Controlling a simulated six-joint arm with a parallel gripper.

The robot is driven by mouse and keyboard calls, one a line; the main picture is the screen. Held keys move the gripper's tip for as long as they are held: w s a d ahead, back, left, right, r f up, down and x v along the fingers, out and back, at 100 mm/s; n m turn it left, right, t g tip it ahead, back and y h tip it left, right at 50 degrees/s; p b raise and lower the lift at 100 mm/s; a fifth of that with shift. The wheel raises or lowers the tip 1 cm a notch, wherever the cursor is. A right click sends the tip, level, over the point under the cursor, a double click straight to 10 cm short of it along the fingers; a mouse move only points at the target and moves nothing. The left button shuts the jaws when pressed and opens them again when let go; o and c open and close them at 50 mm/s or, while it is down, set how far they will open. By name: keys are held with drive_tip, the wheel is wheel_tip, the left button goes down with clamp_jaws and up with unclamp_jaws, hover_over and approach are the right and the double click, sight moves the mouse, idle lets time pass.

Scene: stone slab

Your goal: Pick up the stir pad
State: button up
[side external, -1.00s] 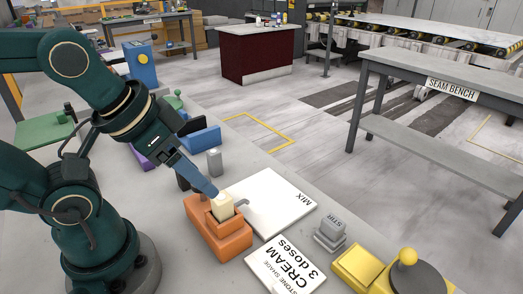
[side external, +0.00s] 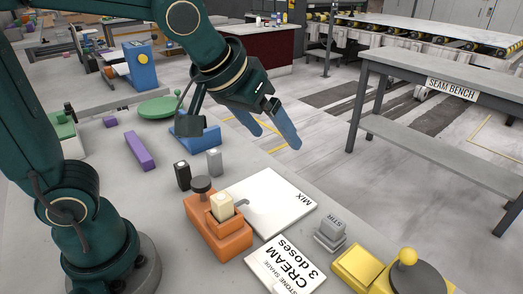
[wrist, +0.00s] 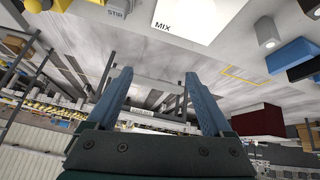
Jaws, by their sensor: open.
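The stir pad is a grey block labelled STIR (side external: 333,229) on a small base at the right of the white MIX board, in the side view. It also shows at the top of the wrist view (wrist: 118,8). The white MIX board (side external: 268,200) lies flat on the slab and shows in the wrist view too (wrist: 190,14). My gripper (side external: 283,140) is raised above and behind the MIX board, well apart from the stir pad. Its two blue fingers are spread with nothing between them, as the wrist view shows (wrist: 160,90).
An orange holder (side external: 217,240) with a cream block stands left of the MIX board. A CREAM 3 doses card (side external: 285,265) lies in front. A yellow block with a knob (side external: 365,268) stands right of it. Black and grey small blocks (side external: 214,162) stand behind the orange holder.

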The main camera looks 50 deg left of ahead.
sight(334, 221)
drive_tip(key=shift+m+g, duration=0.8)
drive_tip(key=shift+m, duration=0.1)
drive_tip(key=w+d+f, duration=0.2)
drive_tip(key=d+f, duration=0.1)
drive_tip(key=w+d+f, duration=0.4)
drive_tip(key=d+f, duration=0.1)
drive_tip(key=shift+w+d+f, duration=0.1)
drive_tip(key=shift+d+f, duration=0.2)
drive_tip(key=shift+f, duration=0.05)
drive_tip(key=shift+m+g, duration=0.4)
drive_tip(key=shift+g, duration=0.1)
drive_tip(key=f, duration=0.1)
drive_tip(key=d+f, duration=0.1)
drive_tip(key=s+f, duration=0.1)
drive_tip(key=shift+d+f, duration=0.35)
drive_tip(key=shift+f, duration=0.05)
drive_tip(key=shift+x, duration=2.35)
drive_tip(key=shift+d, duration=0.1)
clamp_jaws()
